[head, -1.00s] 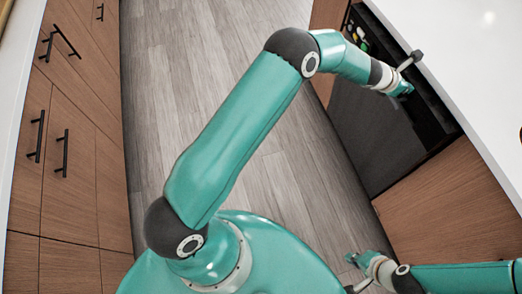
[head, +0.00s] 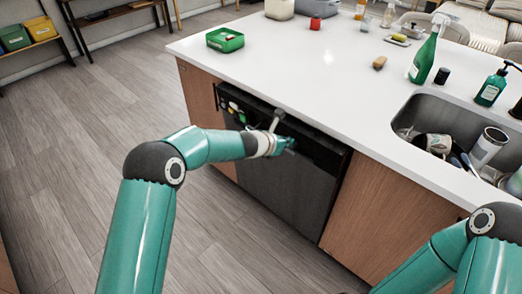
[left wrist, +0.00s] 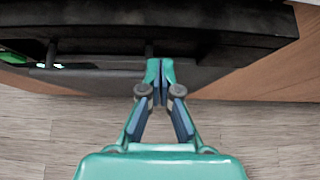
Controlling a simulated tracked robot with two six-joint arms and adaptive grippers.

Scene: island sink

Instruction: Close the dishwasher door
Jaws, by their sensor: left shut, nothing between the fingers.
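The dishwasher (head: 290,178) is a dark front set into the side of the island. Its door stands upright, flush or nearly flush with the wood panels; I cannot tell whether a small gap is left at the top. My left gripper (head: 289,145) is at the upper part of the door, just below the counter edge. In the left wrist view the left gripper (left wrist: 160,80) is shut and empty, its tips against or very close to the dark door (left wrist: 100,82). The right arm comes in at the lower right, but its gripper is outside the frame.
The white island counter (head: 320,70) overhangs the door. A sink (head: 440,115) with dishes is at the right. The wood floor (head: 90,130) at the left is clear.

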